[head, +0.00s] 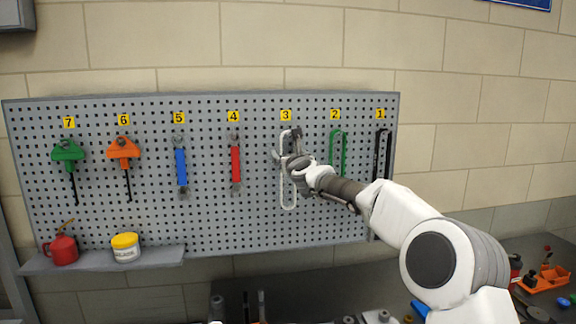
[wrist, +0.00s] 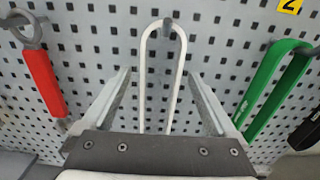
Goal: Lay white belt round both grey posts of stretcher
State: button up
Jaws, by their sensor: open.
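The white belt (head: 282,190) hangs as a long narrow loop under label 3 on the pegboard. In the wrist view the belt (wrist: 143,80) hangs over a grey peg (wrist: 167,24). My gripper (head: 286,148) is at the belt's upper part. In the wrist view my gripper (wrist: 160,76) is open, with one finger on each side of the loop and gaps to both strands. The belt's lower end is hidden there behind the gripper body. Grey upright parts (head: 217,305) show at the bottom edge of the head view; I cannot tell whether they are the stretcher's posts.
A green belt (head: 344,148) hangs close on the right and a black belt (head: 381,160) beyond it. A red-handled tool (head: 235,165) hangs on the left. A shelf (head: 160,257) holds a red can and a yellow-lidded tub. The bench at the bottom is partly cut off.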

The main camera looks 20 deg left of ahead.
jog(key=shift+p+x, duration=0.4)
jog(key=shift+x, duration=0.45)
jog(key=shift+c, duration=0.3)
grip_shut()
